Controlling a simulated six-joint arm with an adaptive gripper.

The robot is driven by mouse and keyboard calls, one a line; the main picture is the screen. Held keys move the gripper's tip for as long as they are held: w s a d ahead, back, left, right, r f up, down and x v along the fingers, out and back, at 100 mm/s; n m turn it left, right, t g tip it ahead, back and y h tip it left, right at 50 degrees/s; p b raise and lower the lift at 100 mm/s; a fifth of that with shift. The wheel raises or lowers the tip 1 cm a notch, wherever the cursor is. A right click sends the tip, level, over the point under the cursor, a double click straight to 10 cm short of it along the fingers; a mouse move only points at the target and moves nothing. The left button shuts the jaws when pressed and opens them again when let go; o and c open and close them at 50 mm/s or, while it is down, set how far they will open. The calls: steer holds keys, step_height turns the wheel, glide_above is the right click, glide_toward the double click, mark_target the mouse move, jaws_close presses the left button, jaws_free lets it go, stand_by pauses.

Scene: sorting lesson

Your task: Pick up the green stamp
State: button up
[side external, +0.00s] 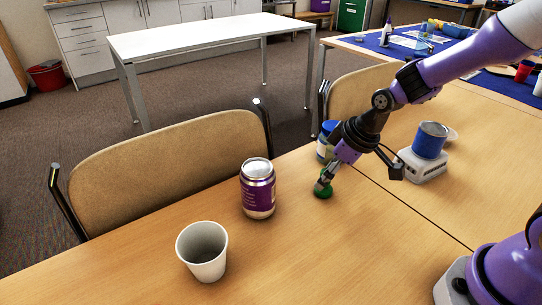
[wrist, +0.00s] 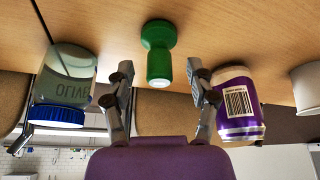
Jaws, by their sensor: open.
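The green stamp (side external: 323,189) stands on the wooden table under my gripper (side external: 361,177) in the side view, partly hidden by one finger. The fingers are open and hold nothing. I cannot tell exactly how far the fingertips are from the stamp.
A purple can (side external: 258,190) stands left of the stamp, with a white cup (side external: 203,250) nearer the front. A blue-lidded jar (wrist: 66,88) stands close on the other side. A blue tin (side external: 430,141) sits on a pale device (side external: 423,165) at right.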

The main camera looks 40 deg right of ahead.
steer(key=shift+x, duration=0.9)
jaws_close()
